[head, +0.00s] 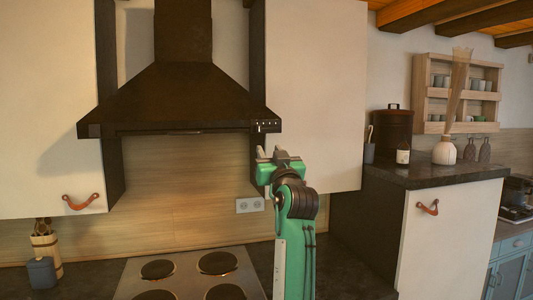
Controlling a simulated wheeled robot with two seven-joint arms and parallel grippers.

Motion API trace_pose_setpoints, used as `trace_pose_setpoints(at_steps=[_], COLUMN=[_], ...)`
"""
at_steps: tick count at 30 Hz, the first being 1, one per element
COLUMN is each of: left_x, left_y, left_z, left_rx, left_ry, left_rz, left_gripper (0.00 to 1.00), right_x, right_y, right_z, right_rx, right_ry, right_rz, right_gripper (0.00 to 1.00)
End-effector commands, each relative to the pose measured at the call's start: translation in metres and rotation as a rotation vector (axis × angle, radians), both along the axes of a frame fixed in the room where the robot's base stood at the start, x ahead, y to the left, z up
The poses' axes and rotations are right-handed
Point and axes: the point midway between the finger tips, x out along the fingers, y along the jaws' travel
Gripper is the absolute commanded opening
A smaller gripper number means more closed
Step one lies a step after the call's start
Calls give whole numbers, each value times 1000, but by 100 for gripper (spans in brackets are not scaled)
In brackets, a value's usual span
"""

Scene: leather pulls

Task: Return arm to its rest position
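A dark range hood (185,98) hangs above a cooktop (190,268). White cabinets with leather pulls (82,202) (428,208) stand at left and right. A dark counter (437,173) holds a brown canister (391,130) and a white vase (444,151).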

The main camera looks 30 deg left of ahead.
Motion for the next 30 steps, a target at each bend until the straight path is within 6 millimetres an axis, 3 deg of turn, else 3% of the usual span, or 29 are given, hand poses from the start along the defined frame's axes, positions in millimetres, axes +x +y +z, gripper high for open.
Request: trace_pose_setpoints(at_steps=[18, 21, 23, 26, 30], left_x=[-4, 3, 15, 45, 91], left_y=[-4, -6, -11, -23, -46], left_z=[-2, -10, -25, -68, -160], left_rx=[0, 5, 13, 32, 56], left_ry=[0, 17, 47, 130, 285], left_rz=[0, -8, -26, -77, -177], left_gripper=[35, 35, 35, 35, 35], right_x=[0, 0, 0, 0, 0], right_y=[4, 3, 3, 2, 1], right_z=[-2, -2, -2, -2, -2], right_rx=[4, 3, 3, 2, 1], right_ry=[0, 0, 0, -1, 0], right_rz=[-2, -2, -2, -2, -1], right_gripper=[36, 36, 36, 36, 36])
